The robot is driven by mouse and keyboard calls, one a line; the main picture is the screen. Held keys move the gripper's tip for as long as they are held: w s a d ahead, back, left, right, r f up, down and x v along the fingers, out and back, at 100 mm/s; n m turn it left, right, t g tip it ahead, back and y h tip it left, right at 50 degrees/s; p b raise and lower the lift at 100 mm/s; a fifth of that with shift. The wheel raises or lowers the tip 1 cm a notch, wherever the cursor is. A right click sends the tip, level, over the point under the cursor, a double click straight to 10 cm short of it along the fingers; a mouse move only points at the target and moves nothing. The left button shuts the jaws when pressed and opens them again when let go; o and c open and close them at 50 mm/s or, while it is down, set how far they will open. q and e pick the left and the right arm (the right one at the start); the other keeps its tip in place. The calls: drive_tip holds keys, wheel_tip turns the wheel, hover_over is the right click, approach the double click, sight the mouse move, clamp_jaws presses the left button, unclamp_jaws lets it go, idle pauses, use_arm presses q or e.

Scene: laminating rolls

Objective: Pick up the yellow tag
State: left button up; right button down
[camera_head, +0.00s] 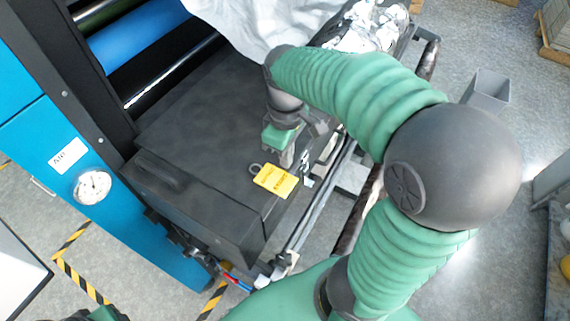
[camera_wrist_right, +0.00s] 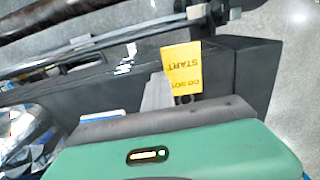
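The yellow tag (camera_head: 275,180) with dark print and a ring at one end lies on the black machine cover, near its right edge. In the right wrist view the tag (camera_wrist_right: 182,68) shows the word START, just beyond the finger. My right gripper (camera_head: 287,160) points down at the cover beside the tag, just above it in the picture. In the right wrist view, one grey finger of my right gripper (camera_wrist_right: 160,88) shows; the gap between fingers is hidden. A green and dark part, seemingly my left gripper (camera_head: 100,314), is cut off at the bottom left edge.
The blue machine body (camera_head: 110,225) with a round gauge (camera_head: 92,186) stands at left. Rollers (camera_head: 140,40) and grey sheet material (camera_head: 260,28) lie beyond the cover. Metal rails (camera_head: 318,205) run along its right side. A grey bin (camera_head: 488,90) stands on the floor at right.

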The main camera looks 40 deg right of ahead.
drive_tip(key=a+r+b, duration=0.1)
drive_tip(key=a, duration=0.4)
drive_tip(key=a+b, duration=0.2)
drive_tip(key=a, duration=0.4)
drive_tip(key=a+r+b, duration=0.1)
drive_tip(key=a, duration=0.5)
drive_tip(key=shift+s+r, duration=0.1)
drive_tip(key=shift+r, duration=0.2)
drive_tip(key=shift+s+d, duration=0.1)
drive_tip(key=shift+d, duration=0.3)
drive_tip(key=c, duration=2.1)
unclamp_jaws()
drive_tip(key=shift+d, duration=0.1)
drive_tip(key=o, duration=1.5)
drive_tip(key=shift+a, duration=0.4)
drive_tip(key=shift+c, duration=0.2)
drive_tip(key=shift+o, duration=1)
drive_tip(key=shift+d, duration=0.15)
drive_tip(key=shift+d, duration=0.1)
